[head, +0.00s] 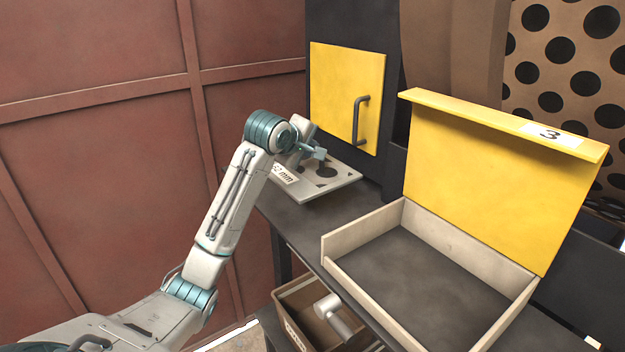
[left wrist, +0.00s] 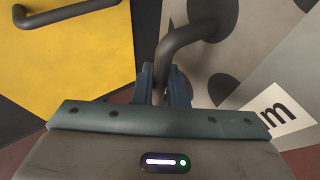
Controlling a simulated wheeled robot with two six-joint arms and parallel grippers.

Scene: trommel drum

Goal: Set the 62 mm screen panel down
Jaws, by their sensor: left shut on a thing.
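The 62 mm screen panel (head: 312,190) is a flat grey plate with dark round holes and a white label, at the left end of the dark bench. It lies nearly flat in the head view; whether it touches the bench I cannot tell. My left gripper (head: 318,153) is above it, shut on its dark handle. In the left wrist view the fingers (left wrist: 166,88) close on that curved handle (left wrist: 185,38), with part of the panel (left wrist: 290,65) and its label at the right. The arm hides part of the panel. My right gripper is not in view.
A yellow door (head: 338,90) with a dark handle stands behind the panel. An open, empty tray (head: 357,222) with low pale walls and a yellow lid marked 3 (head: 500,170) is to the right. Below the bench is a brown crate (head: 302,322), with a pale mallet-like thing (head: 327,306) there.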

